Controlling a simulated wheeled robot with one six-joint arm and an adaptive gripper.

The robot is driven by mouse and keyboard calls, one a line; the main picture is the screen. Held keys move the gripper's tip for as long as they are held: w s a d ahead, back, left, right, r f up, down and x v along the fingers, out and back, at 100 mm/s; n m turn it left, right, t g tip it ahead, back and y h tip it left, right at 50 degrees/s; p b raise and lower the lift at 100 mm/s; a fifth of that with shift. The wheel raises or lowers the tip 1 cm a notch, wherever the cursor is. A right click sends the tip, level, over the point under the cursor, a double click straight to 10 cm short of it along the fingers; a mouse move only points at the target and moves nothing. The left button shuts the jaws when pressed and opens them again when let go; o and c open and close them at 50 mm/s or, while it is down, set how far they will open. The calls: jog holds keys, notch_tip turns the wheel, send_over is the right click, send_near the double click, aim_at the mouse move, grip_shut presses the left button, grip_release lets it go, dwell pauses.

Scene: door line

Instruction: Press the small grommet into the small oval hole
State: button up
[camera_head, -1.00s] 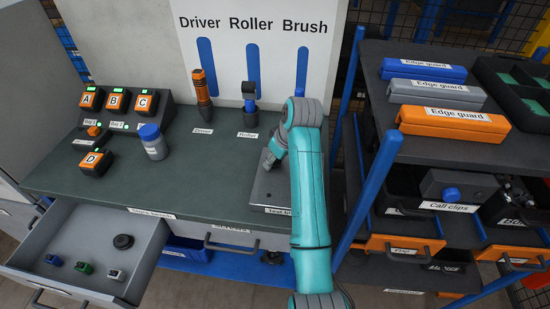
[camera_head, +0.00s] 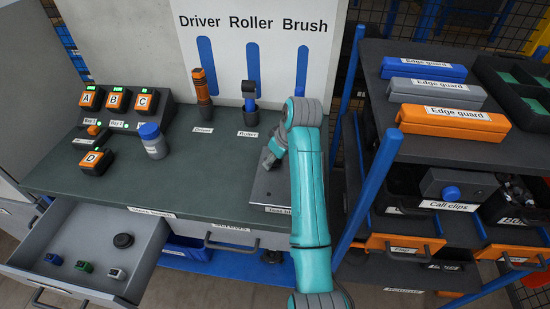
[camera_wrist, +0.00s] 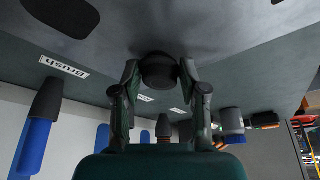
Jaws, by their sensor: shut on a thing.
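My gripper (camera_wrist: 158,80) is shut on a small dark round grommet (camera_wrist: 158,71), held between its fingertips in the wrist view. The grommet is close to the grey panel (camera_wrist: 210,25); I cannot tell whether it touches. A large dark oval opening (camera_wrist: 65,12) shows in the panel at the upper left. I cannot make out the small oval hole; it may be hidden behind the grommet. In the head view the grey panel (camera_head: 268,188) lies on the right end of the bench, and my teal arm covers part of it and the gripper's fingertips.
On the green bench (camera_head: 200,180) stand an orange driver (camera_head: 202,88), a roller (camera_head: 249,103), a blue-capped jar (camera_head: 153,145) and lettered blocks. An open drawer (camera_head: 75,235) holds a black ring (camera_head: 123,241) and small clips. A shelf rack (camera_head: 460,155) stands right of my arm.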

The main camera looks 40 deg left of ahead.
dwell(0.3)
jog(key=o, duration=1.4)
jog(key=shift+c, duration=0.2)
jog(key=v, duration=0.7)
jog(key=shift+r, duration=0.3)
